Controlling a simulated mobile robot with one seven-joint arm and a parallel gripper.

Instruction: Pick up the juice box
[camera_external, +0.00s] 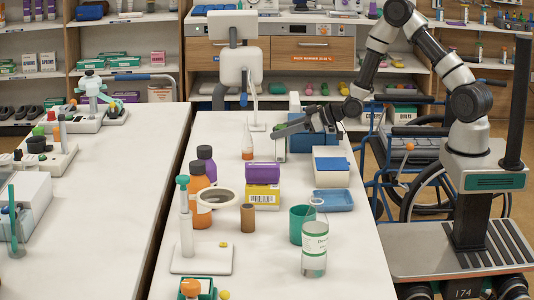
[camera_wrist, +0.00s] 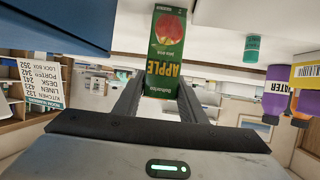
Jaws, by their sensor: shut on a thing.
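The juice box is a green carton with a red apple picture and yellow "APPLE" lettering, upside down in the wrist view (camera_wrist: 167,48). My gripper (camera_wrist: 158,98) has its two fingers closed on either side of the carton's lower part in that view. In the external view my gripper (camera_external: 283,132) reaches in from the right over the far part of the white table. The juice box (camera_external: 281,150) shows there as a narrow green and white strip below the fingers, partly hidden by them. I cannot tell whether its base touches the table.
A small bottle with orange contents (camera_external: 248,150) stands left. A purple item (camera_external: 262,173) on a yellow box (camera_external: 263,196) and a blue tray (camera_external: 334,200) are nearer.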

